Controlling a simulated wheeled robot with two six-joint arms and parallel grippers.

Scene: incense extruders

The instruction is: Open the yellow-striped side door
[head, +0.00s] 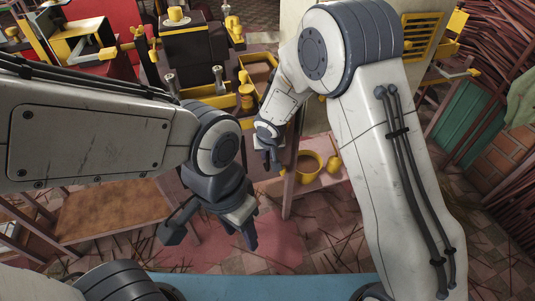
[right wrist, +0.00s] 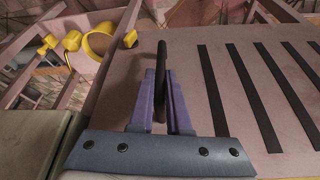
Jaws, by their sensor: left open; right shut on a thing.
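In the right wrist view, my right gripper (right wrist: 160,78) is shut on a dark upright handle (right wrist: 161,50). The handle stands beside a pale pinkish panel (right wrist: 187,80) with several dark slots. In the head view, the right gripper (head: 270,158) is near the middle, partly hidden by its own arm. My left gripper (head: 212,238) is open and empty, low in the head view, over the floor.
A low shelf at the centre holds a yellow ring-shaped pot (head: 309,162). A dark machine with yellow parts (head: 187,45) stands at the back. A brown wooden bench (head: 115,210) is at the left. Bundles of red sticks (head: 490,50) lean at the right. Loose sticks lie on the tiled floor.

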